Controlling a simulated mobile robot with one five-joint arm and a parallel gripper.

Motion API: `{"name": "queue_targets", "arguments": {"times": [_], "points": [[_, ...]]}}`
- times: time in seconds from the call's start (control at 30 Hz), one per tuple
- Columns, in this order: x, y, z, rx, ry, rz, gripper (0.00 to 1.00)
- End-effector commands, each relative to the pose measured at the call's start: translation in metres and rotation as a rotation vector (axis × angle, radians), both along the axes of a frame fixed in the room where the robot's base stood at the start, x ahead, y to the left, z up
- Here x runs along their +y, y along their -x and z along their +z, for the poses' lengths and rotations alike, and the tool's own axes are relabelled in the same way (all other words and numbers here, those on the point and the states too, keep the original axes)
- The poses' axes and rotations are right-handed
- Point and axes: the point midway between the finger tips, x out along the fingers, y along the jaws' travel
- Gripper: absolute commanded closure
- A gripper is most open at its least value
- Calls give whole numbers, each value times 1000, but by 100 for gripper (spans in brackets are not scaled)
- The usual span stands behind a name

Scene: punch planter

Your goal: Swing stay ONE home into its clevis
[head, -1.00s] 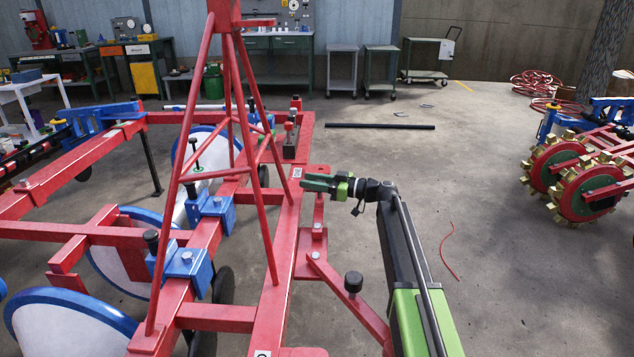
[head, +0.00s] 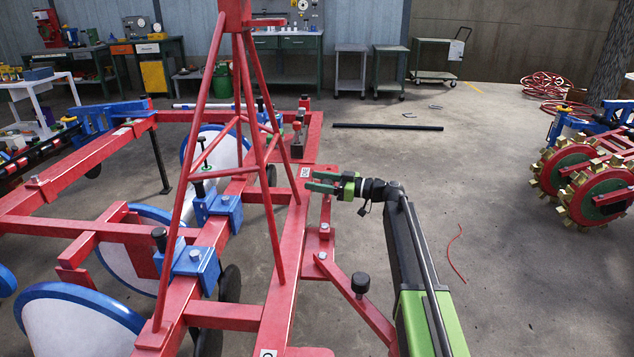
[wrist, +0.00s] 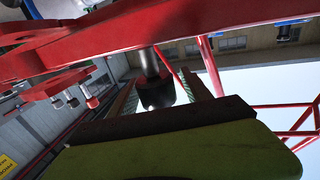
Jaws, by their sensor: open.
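My gripper (head: 322,182) is open, its fingers pointing left beside the red frame's right-hand rail (head: 290,240). In the wrist view a black knob on a grey stem (wrist: 157,92) stands between the two fingers, apart from at least the right one; contact on the left is unclear. A slanting red bar (head: 345,278) with a black knob (head: 360,285) runs from a red bracket (head: 318,240) toward the lower right, partly behind my arm. I cannot tell which bar is stay ONE. The clevis is not clearly identifiable. A small white label (head: 305,172) sits on the rail near my fingertips.
A tall red A-frame (head: 240,110) rises left of my gripper. A red rail (wrist: 150,35) crosses close above the fingers in the wrist view. Blue-rimmed discs (head: 75,318) hang at left. Gold-toothed wheels (head: 595,195) stand at right. Floor right of my arm is mostly clear.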

Motion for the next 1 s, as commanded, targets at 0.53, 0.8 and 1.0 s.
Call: {"name": "queue_targets", "arguments": {"times": [0.53,0.8,1.0], "points": [[-120,34,0,0,0,-2,43],[-161,46,0,0,0,2,43],[-166,48,0,0,0,2,43]]}}
